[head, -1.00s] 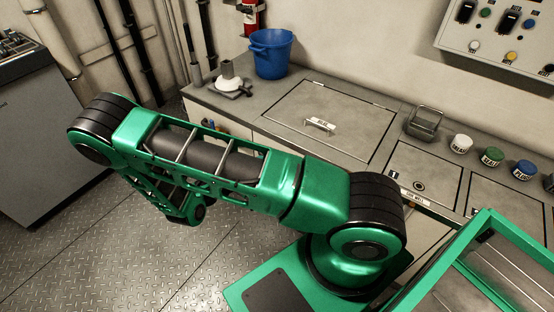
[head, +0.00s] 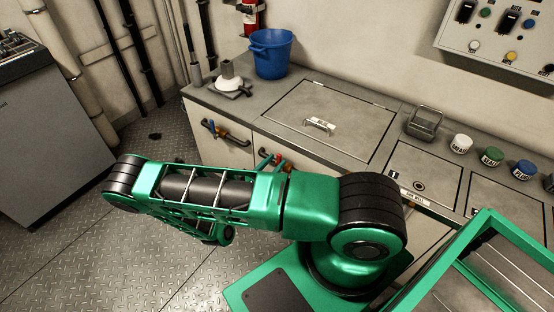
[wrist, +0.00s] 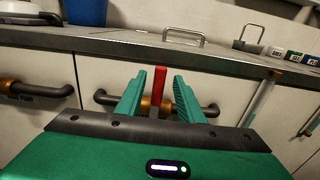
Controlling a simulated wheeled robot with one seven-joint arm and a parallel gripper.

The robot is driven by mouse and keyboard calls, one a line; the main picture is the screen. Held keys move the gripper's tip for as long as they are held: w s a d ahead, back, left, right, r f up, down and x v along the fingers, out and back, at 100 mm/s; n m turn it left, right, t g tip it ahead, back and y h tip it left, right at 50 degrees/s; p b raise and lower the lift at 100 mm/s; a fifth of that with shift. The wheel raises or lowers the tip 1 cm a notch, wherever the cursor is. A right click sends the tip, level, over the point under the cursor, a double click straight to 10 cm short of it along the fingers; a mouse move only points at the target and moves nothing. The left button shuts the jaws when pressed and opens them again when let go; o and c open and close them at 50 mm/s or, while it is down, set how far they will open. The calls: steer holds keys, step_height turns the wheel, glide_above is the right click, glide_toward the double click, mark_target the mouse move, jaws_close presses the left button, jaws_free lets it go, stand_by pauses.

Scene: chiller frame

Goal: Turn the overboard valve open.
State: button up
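A valve with an upright red lever (wrist: 159,79) and a brass body (wrist: 150,106) sits on a dark pipe on the cabinet front, in the middle of the wrist view. A red part at the cabinet front, partly behind my arm, also shows in the head view (head: 278,160). My gripper (wrist: 157,84) is open, with one green finger on each side of the red lever in the picture. I cannot tell whether the fingers touch it or how deep it lies between them.
Another valve (head: 212,127) with a blue handle is on the cabinet front to the left. The wrist view shows a brass fitting (wrist: 7,87) on the left pipe. A blue bucket (head: 271,54) and a handled hatch (head: 345,105) are on the counter above.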

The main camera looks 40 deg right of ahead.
mark_target(278, 159)
steer(key=shift+x, duration=1.75)
